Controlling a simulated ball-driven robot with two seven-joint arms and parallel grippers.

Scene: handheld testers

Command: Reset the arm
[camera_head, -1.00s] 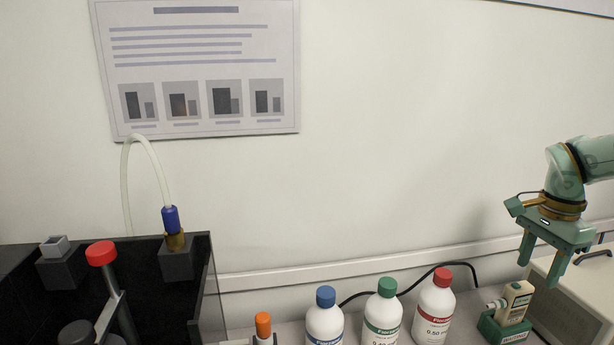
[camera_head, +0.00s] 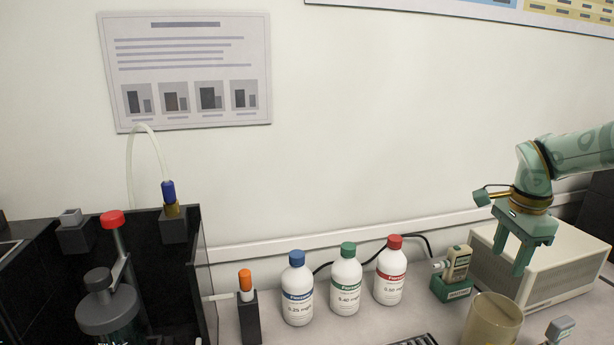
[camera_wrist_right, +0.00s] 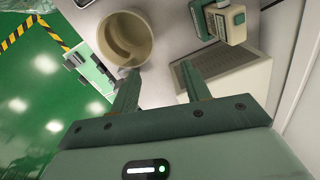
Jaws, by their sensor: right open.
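My right gripper (camera_head: 512,254) is open and empty in the head view. It hangs with its fingers down above the bench, in front of a beige box-shaped device (camera_head: 560,262) and to the right of a handheld tester (camera_head: 457,264) in its green stand (camera_head: 452,288). In the right wrist view its two fingers (camera_wrist_right: 160,90) are spread with nothing between them. The tester also shows there at the top right (camera_wrist_right: 217,20). My left gripper is not in view.
Bottles with blue (camera_head: 297,290), green (camera_head: 346,281) and red (camera_head: 390,272) caps stand on the bench. A beige cup (camera_head: 490,322) stands below the gripper. An orange-capped item (camera_head: 246,283) sits in a dark holder. A dark open tank (camera_head: 180,270) with tubing is at left.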

